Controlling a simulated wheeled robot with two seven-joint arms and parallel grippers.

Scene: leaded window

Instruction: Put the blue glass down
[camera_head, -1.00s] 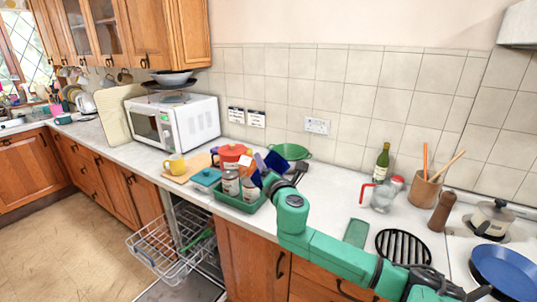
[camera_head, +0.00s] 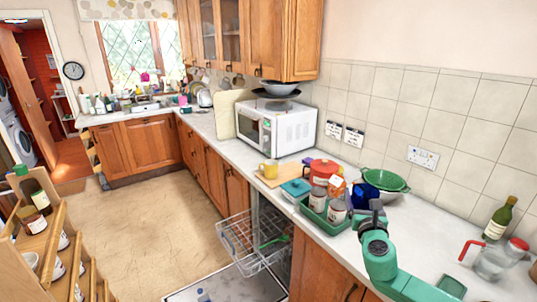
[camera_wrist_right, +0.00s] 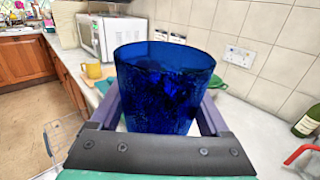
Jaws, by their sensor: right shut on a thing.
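The blue glass (camera_head: 366,196) is a dark blue, see-through tumbler near the counter's front part, just right of the green tray. It fills the middle of the right wrist view (camera_wrist_right: 165,90), mouth up and roughly upright. My right gripper (camera_head: 371,209) is shut on it, with one finger on each side of the glass. The gripper's dark palm hides the base of the glass in the wrist view. I cannot tell whether the base touches the counter. My left gripper is not in view.
A green tray (camera_head: 322,222) with jars stands left of the glass, beside a red pot (camera_head: 322,172). A green colander (camera_head: 386,180) is behind. Bare white counter (camera_head: 432,225) lies to the right, before a glass jug (camera_head: 490,262). An open dishwasher rack (camera_head: 248,245) is below.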

